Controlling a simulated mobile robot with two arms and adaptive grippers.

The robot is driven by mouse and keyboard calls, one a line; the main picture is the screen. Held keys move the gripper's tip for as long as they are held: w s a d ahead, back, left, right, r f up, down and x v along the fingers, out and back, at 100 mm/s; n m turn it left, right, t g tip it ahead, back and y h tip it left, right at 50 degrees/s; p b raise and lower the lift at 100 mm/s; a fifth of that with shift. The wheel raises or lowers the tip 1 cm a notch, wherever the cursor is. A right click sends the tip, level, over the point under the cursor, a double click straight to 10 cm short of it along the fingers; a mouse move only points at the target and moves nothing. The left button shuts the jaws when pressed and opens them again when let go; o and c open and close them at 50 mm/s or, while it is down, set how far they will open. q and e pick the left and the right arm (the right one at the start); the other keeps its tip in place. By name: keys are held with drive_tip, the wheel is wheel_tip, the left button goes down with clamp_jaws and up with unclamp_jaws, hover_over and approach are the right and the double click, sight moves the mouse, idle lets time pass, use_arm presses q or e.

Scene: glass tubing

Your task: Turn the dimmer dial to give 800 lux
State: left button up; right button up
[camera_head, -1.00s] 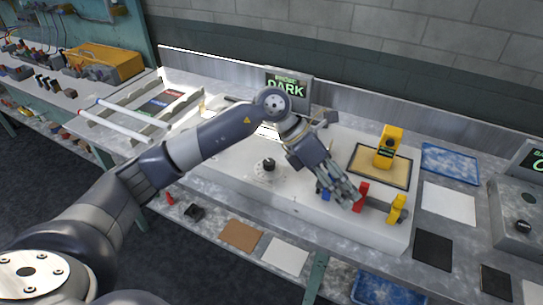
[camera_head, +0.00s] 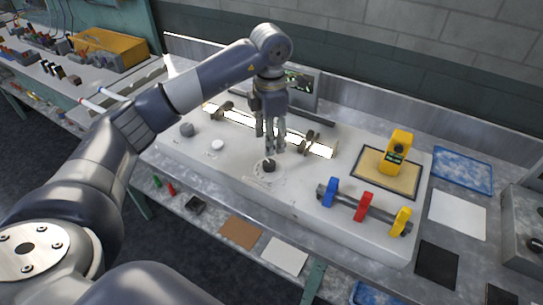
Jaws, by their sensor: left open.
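The dimmer dial (camera_head: 268,166) is a small black knob on a pale round scale, set in the top of the white bench unit (camera_head: 215,170). My left gripper (camera_head: 271,150) points down just above and behind the dial, with its fingers open and apart from it as far as I can tell. A yellow meter (camera_head: 397,150) stands on a tan, black-edged pad at the right. Its reading is too small to make out. A display (camera_head: 300,88) at the back is mostly hidden by my left arm. My right gripper is not in view.
A bright glowing tube (camera_head: 315,145) lies in clamps behind the dial. A bar with blue, red and yellow clips (camera_head: 364,206) sits front right. A grey knob (camera_head: 187,130) and white button (camera_head: 217,146) are on the left. The unit's front left top is clear.

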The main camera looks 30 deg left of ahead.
sight(270, 163)
use_arm(q)
wheel_tip(270, 163, down, 5)
drive_tip(key=shift+s+r+p, duration=0.1)
drive_tip(key=shift+s+p, duration=0.05)
drive_tip(key=shift+p, duration=0.6)
wheel_tip(270, 163, down, 3)
drive_tip(key=shift+a+f+p, duration=0.1)
drive_tip(key=shift+f+p, duration=0.1)
drive_tip(key=shift+p, duration=0.15)
drive_tip(key=shift+f, duration=0.35)
drive_tip(key=c, duration=1.1)
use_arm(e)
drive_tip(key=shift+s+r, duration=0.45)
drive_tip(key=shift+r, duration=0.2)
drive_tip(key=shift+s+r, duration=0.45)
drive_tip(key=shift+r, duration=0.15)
